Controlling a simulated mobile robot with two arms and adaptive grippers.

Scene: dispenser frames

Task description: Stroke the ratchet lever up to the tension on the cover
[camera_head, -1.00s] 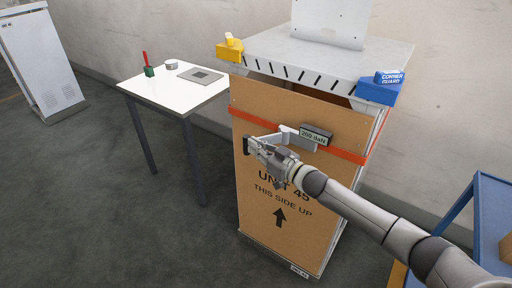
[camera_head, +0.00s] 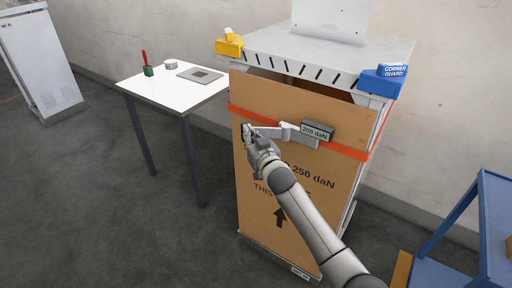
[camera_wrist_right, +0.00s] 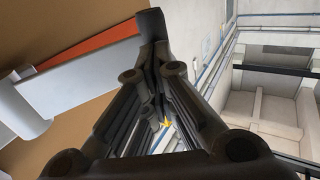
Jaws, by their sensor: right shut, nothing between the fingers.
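The cardboard cover (camera_head: 320,230) stands upright on the unit's front, with "250 daN" printed on it. An orange strap (camera_head: 350,151) runs across it. The ratchet carries a small dark readout (camera_head: 318,131) that reads "200 daN". Its grey lever (camera_head: 282,131) sticks out to the left, about level with the strap. My right gripper (camera_head: 247,134) is shut with nothing between its fingers, at the lever's dark left end; whether it touches is unclear. In the wrist view the shut fingertips (camera_wrist_right: 152,24) are beside the pale lever (camera_wrist_right: 75,88) and orange strap (camera_wrist_right: 90,48). My left gripper is out of view.
A yellow corner guard (camera_head: 230,46) and a blue one (camera_head: 382,84) sit on the unit's top corners. A white table (camera_head: 160,92) with small items stands to the left. A blue cart (camera_head: 492,225) is at the right. The floor between table and unit is clear.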

